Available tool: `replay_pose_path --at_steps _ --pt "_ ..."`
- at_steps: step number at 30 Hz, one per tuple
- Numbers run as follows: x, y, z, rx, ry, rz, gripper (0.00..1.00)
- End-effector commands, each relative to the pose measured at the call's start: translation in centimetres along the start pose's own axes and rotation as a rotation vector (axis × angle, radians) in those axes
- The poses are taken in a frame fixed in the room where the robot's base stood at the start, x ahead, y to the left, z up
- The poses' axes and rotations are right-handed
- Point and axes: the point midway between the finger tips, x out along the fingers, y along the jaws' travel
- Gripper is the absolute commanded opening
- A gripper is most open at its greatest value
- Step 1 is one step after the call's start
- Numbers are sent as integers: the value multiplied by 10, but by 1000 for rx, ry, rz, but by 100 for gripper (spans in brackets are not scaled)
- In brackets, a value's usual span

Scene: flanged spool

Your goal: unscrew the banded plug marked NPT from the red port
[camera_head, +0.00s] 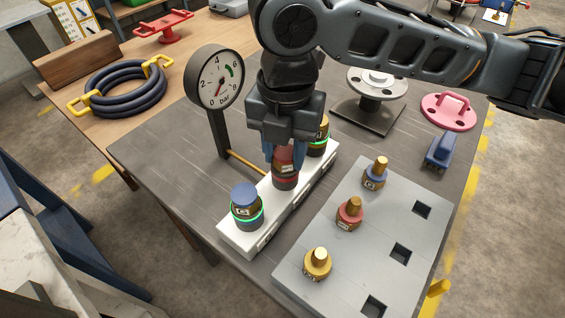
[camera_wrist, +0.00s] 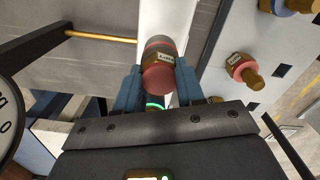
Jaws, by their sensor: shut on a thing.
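The banded plug (camera_wrist: 158,77) has a pink-red end and a brass band with a small pale label, too small to read. It sits at the red port (camera_head: 285,182) in the middle of a white manifold block (camera_head: 262,225). My gripper (camera_head: 285,160) points down over this port with its blue fingers shut on the plug. In the wrist view my gripper (camera_wrist: 158,72) has one finger on each side of the plug. The fingers hide part of the plug in the head view. I cannot tell how far it is threaded in.
A blue-topped plug (camera_head: 245,199) and a yellow-topped plug (camera_head: 322,130) stand in the neighbouring ports with green rings. A pressure gauge (camera_head: 215,77) rises left of the block. A grey plate (camera_head: 395,205) at right holds brass-stemmed fittings and square holes. A flanged spool (camera_head: 371,105) stands behind.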

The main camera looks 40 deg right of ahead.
Motion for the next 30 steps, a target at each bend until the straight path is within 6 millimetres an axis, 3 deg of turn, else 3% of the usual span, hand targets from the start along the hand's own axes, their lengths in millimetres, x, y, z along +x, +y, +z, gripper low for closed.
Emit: replay_pose_path --at_steps 15,30 --pt "1 0 0 -655 -2 -1 2" --pt "1 0 0 -776 -1 -1 2"
